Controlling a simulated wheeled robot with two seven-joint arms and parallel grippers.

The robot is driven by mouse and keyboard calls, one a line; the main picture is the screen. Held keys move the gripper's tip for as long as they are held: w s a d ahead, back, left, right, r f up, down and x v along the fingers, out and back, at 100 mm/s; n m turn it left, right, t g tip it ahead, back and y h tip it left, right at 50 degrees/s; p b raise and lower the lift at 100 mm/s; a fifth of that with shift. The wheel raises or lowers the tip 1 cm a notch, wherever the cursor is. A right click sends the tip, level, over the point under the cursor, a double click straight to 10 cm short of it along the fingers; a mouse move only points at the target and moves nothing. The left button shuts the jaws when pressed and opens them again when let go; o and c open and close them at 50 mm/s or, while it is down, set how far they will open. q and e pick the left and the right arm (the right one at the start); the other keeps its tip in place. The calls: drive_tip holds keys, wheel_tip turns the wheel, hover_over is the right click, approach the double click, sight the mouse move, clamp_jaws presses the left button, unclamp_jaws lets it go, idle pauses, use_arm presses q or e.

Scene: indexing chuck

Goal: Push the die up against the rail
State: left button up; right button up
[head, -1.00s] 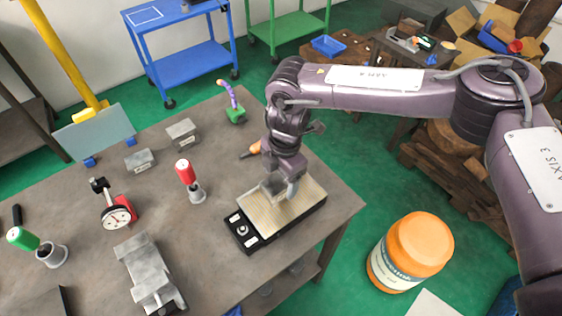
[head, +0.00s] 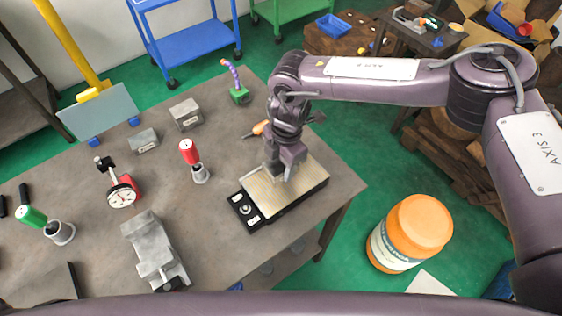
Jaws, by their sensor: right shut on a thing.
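My right gripper (head: 276,174) points down over the back left part of a flat black chuck (head: 243,207) with a cream top plate. It is shut on a small grey piece at its fingertips, mostly hidden by the fingers. I cannot tell for sure whether this piece is the die, or whether it touches the plate. No rail can be made out clearly on the chuck; the wrist and fingers cover part of its far edge. My left gripper is not in view.
Two grey blocks (head: 186,114) (head: 143,141) stand at the back. A red-handled tool (head: 189,152), a dial gauge (head: 122,196), a green-handled tool (head: 33,217) and a grey vise (head: 156,248) stand left. An orange-handled tool (head: 260,128) lies behind the chuck. An orange jar (head: 414,232) is right.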

clamp_jaws()
drive_tip(key=shift+w+a+b, duration=0.35)
drive_tip(key=shift+w+b, duration=0.15)
drive_tip(key=shift+b, duration=0.15)
idle(0.5)
drive_tip(key=o, duration=1.3)
unclamp_jaws()
drive_tip(key=shift+o, duration=0.2)
drive_tip(key=shift+r, duration=0.1)
drive_tip(key=r+b, duration=0.1)
drive_tip(key=r, duration=0.3)
drive_tip(key=r+b, duration=0.1)
drive_tip(key=r, duration=0.1)
drive_tip(key=shift+w+d+r+b, duration=0.3)
drive_tip(key=shift+w+r, duration=0.05)
drive_tip(key=shift+r, duration=0.45)
